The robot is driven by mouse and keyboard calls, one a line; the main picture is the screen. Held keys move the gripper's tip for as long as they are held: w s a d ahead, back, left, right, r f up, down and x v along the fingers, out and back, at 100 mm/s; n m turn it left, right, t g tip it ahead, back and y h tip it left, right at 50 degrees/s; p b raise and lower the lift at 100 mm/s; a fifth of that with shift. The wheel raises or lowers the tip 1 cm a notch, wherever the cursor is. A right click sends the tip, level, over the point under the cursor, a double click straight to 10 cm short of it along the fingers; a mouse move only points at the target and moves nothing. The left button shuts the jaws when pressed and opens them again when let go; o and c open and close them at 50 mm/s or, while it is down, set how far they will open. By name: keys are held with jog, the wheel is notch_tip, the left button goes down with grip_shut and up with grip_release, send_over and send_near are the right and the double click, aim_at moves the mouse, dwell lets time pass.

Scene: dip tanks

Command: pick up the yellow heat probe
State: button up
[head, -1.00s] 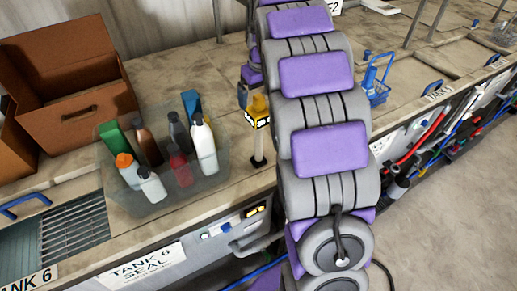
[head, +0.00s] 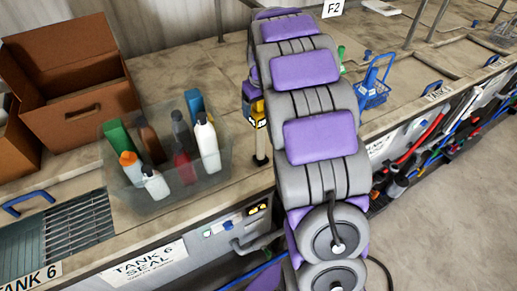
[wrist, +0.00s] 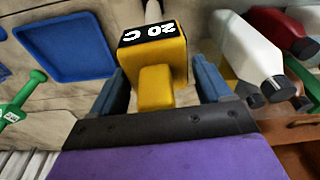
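The yellow heat probe (wrist: 156,70) has a boxy yellow head with a black label reading "20 C". In the wrist view it lies between the two blue fingers of my gripper (wrist: 158,66), which is open. Gaps show between the fingers and the narrower yellow handle. In the head view the probe (head: 258,112) stands upright on the counter on a pale shaft, partly covered by my arm. My gripper is mostly hidden there.
A clear bin (head: 222,160) of several bottles stands left of the probe. A cardboard box (head: 80,120) is farther left. The wrist view shows a blue tray (wrist: 65,45) and a green-handled thing (wrist: 20,98).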

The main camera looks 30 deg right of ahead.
jog(key=shift+c, duration=0.7)
jog(key=shift+d+f, duration=0.1)
jog(key=shift+d, duration=0.85)
jog(key=c, duration=0.4)
jog(key=shift+d, duration=0.2)
jog(key=c, duration=0.4)
jog(key=shift+a, duration=0.75)
grip_shut()
jog(key=shift+d, duration=0.3)
jog(key=shift+w+d+r, duration=0.1)
jog(key=shift+d+r, duration=0.15)
jog(key=shift+r, duration=0.35)
jog(key=shift+a+r+b, duration=0.25)
jog(key=shift+r+b, duration=0.1)
jog(key=shift+r, duration=0.65)
jog(key=shift+s+a+r, duration=0.2)
jog(key=shift+a, duration=0.05)
jog(key=s+a+r+b, duration=0.1)
jog(key=s+a+b, duration=0.1)
jog(key=s+a, duration=0.6)
jog(key=s, duration=0.5)
jog(key=shift+a+r, duration=0.25)
jog(key=shift+a, duration=0.05)
